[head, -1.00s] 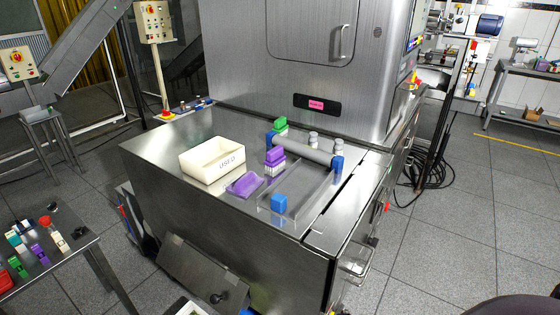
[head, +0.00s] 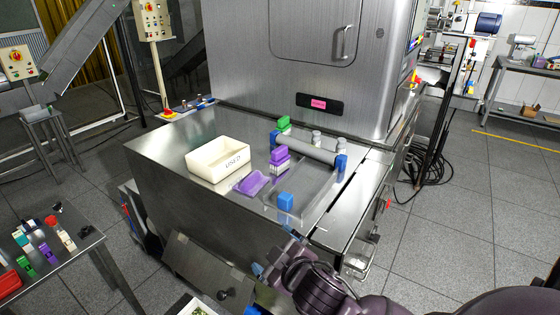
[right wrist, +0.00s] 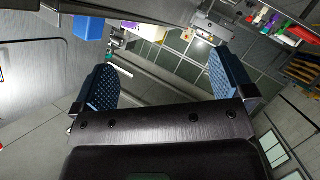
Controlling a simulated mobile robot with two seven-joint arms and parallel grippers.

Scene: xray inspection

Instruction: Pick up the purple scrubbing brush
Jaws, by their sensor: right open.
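A purple brush with pale bristles (head: 279,155) sits on the steel table, right of the white bin marked USED and beside a clear tray. A flat purple piece (head: 252,183) lies just in front and left of it; I cannot tell exactly what it is. My right gripper (head: 272,252) is low in front of the table's front edge, well short of the brush and empty. In the right wrist view its two blue-padded fingers (right wrist: 165,88) stand wide apart with nothing between them. The brush cannot be made out for certain there. My left gripper is not in view.
The white bin (head: 205,168) stands on the steel table's left part. A blue block (head: 286,201) sits near the front of the clear tray. A grey roller with blue ends (head: 308,151) and a green-topped brush (head: 283,124) are behind. The table's left front is clear.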

